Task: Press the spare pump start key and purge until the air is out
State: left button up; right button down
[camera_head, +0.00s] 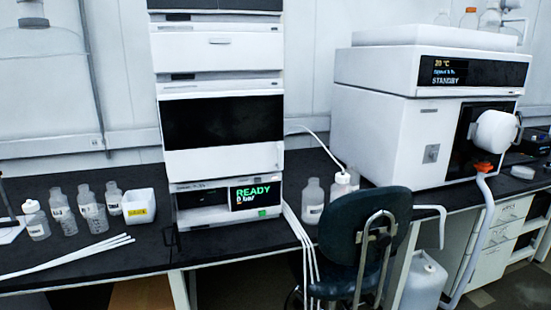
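A white chromatography stack (218,95) stands on the black bench at centre left. Its lowest module (200,217) has a dark display (257,193) with green "READY" and a bar reading below that looks like 0. A small green spot (262,212) shows beneath the display; I cannot tell if it is a key. No label naming the spare pump is readable. Whether there is air in the lines cannot be seen. Neither of my grippers is in view.
Several bottles (90,207), a white box (139,206) and white tubes (70,258) lie left of the stack. A dark chair (350,235) stands before the bench. A rotary-evaporator-like unit (380,130) reads "STANDBY". Bottles (313,200) stand between; a jug (424,283) is below.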

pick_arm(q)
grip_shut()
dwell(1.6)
